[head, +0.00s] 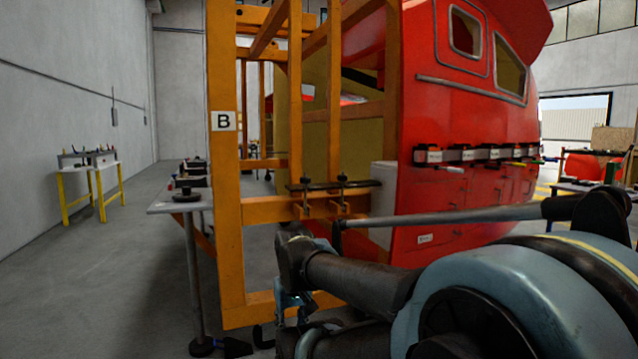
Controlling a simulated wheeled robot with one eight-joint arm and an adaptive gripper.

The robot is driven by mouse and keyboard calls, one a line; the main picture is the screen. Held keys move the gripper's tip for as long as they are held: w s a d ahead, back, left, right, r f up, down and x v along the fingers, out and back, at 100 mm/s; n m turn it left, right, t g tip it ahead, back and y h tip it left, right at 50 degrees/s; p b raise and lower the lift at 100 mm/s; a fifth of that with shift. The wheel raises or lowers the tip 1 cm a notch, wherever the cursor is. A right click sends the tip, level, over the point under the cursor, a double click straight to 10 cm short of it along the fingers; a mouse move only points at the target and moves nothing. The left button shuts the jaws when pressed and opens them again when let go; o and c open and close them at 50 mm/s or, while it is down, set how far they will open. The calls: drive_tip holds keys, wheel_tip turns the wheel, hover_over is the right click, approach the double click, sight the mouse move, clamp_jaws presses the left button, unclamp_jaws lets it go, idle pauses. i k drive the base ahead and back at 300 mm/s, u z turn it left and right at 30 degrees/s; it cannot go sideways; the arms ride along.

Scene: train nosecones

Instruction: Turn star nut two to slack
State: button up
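A dark bar (325,186) lies across the orange frame, with two small upright clamp screws on it. Their dark knobs look like star nuts: a left one (305,181) and a right one (342,178). No number shows on either, so I cannot tell which is star nut two. My arm comes in from the right in front of the frame. My gripper (290,305) shows partly at the lower middle, below the bar and apart from the knobs. Its fingertips are not clear, and I cannot tell whether it is open or shut.
The orange frame post (227,200) carries a sign B (223,121). The red train nosecone (460,110) stands behind my arm. A small grey table (180,205) stands left of the post, and a yellow-legged bench (88,165) by the wall. The left floor is clear.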

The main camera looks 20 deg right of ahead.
sight(304, 181)
drive_tip(key=i, duration=1)
